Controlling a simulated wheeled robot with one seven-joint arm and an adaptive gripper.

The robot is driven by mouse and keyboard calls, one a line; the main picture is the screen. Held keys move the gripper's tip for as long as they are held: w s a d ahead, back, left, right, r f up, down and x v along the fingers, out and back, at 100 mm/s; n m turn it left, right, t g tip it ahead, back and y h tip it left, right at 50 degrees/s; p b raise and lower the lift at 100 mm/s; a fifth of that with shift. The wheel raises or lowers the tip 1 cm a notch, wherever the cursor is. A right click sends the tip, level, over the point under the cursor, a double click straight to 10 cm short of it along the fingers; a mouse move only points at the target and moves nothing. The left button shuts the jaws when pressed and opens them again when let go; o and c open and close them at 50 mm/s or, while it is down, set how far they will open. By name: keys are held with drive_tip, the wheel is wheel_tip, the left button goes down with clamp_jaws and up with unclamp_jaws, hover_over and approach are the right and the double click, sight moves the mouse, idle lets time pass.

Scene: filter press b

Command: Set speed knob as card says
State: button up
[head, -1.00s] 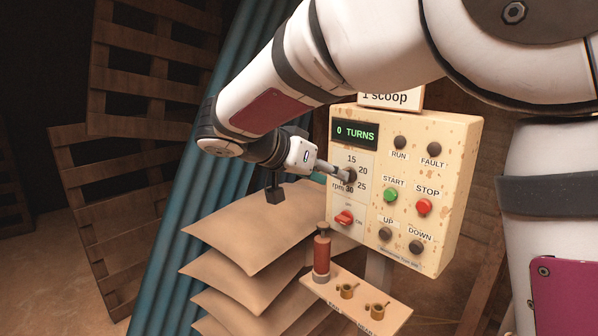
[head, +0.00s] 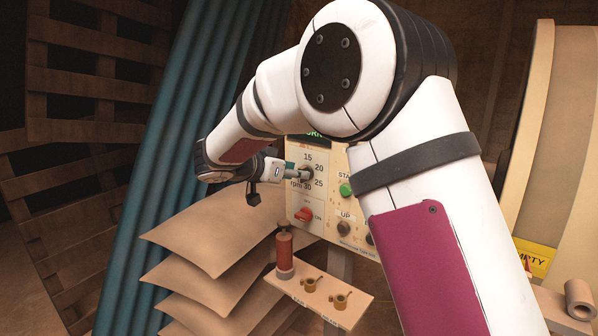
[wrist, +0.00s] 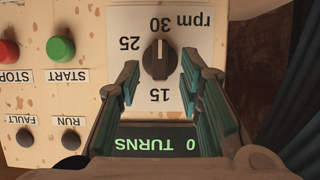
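The dark speed knob (wrist: 160,60) sits on a white dial plate (wrist: 196,100) of the control panel, shown upside down in the wrist view. Its white mark appears to point toward 30; 15 and 25 also show, and 20 is hidden behind a finger. My gripper (wrist: 158,76) is open, with one finger to either side of the knob and visible gaps. In the head view my gripper (head: 290,170) reaches the knob (head: 307,174) from the left. The display (wrist: 160,142) reads 0 TURNS. No card with a speed shows now.
A green START button (wrist: 61,49), a red STOP button (wrist: 8,51) and dark RUN (wrist: 70,139) and FAULT buttons are beside the dial. A red switch (head: 304,214) lies below it. A shelf (head: 330,303) holds small scoops and a red cylinder. Stacked sacks (head: 212,232) stand left.

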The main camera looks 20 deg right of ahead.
drive_tip(key=shift+x, duration=1.15)
clamp_jaws()
